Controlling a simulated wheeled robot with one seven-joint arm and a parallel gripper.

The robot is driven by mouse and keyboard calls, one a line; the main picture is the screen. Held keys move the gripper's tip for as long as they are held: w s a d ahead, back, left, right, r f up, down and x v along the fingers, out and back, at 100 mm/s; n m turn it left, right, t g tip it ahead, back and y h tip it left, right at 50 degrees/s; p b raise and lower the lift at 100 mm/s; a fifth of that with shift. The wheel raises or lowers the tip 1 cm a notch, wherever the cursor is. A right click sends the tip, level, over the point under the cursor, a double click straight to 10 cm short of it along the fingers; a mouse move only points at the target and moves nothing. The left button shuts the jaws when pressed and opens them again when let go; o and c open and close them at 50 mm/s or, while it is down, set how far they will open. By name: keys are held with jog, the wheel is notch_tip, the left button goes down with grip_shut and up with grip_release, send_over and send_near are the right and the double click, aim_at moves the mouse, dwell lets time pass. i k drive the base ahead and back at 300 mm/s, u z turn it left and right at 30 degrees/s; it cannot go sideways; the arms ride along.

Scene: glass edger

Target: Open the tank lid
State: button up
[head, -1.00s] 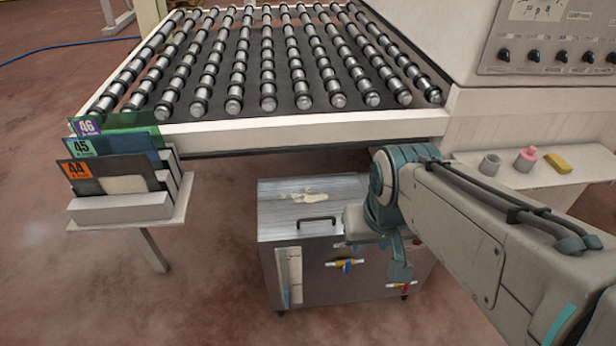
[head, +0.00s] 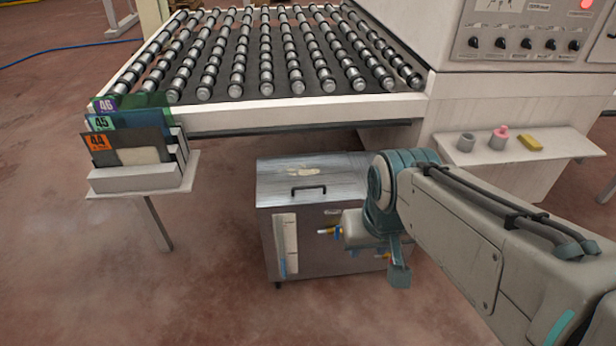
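The tank (head: 345,250) is a metal box on the floor, partly under the front edge of the roller table. Its lid (head: 275,179) is shut and lies flat, with a dark bar handle (head: 308,189) near the front edge and a pale smear on top. My arm comes in from the right and its wrist hangs in front of the tank's right side, hiding that part of the lid and front. The wrist is to the right of the handle and apart from it.
The roller table (head: 300,114) stands above and behind the tank. A stand with numbered cards (head: 140,180) is at left. A side shelf (head: 480,150) with a grey cup, a pink item and a yellow block is at right. The floor left of the tank is clear.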

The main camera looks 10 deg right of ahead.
aim_at(314, 178)
jog(key=u, duration=0.25)
jog(key=i, duration=1.05)
jog(key=z, duration=0.25)
